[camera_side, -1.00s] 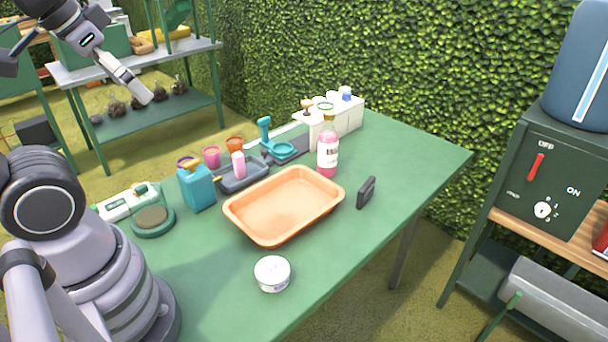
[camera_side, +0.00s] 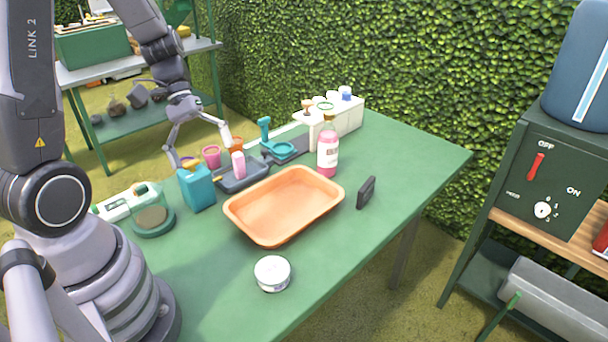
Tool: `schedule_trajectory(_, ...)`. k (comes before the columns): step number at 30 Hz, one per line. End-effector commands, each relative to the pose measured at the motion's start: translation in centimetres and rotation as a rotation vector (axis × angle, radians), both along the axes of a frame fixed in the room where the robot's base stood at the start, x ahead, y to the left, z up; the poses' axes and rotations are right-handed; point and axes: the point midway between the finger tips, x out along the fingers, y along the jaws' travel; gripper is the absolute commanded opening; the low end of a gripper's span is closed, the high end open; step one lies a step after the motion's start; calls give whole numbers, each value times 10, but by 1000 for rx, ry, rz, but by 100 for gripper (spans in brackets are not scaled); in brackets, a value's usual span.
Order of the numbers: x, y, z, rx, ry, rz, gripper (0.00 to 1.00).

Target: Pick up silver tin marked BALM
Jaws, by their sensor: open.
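A small round silver-white tin (camera_side: 272,273) lies flat near the front edge of the green table, in front of the orange tray. Dark marks show on its lid, too small to read. My gripper (camera_side: 202,158) is open and empty. It hangs over the far left part of the table, above the blue carton and the small cups, well away from the tin and higher than it. Nothing hides the tin.
An orange tray (camera_side: 262,235) lies between my gripper and the tin. A blue carton (camera_side: 197,188), a pink bottle (camera_side: 328,155) and a dark upright block (camera_side: 366,192) stand around it. The table (camera_side: 345,255) is clear around the tin.

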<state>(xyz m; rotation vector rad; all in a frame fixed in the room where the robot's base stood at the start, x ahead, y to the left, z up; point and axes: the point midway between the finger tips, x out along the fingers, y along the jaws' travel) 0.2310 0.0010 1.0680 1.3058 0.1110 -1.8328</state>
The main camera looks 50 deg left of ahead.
Motion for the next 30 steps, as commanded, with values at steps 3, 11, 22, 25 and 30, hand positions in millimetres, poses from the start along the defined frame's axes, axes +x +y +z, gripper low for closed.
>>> schedule_trajectory(3,9,9,-41,-156,141,190,100)
schedule_trajectory(11,12,23,-131,-444,378,618,100)
schedule_trajectory(22,2,21,-195,-598,522,909,100)
schedule_trajectory(25,6,8,-200,-598,526,908,100)
schedule_trajectory(30,17,-23,-214,-595,528,904,100)
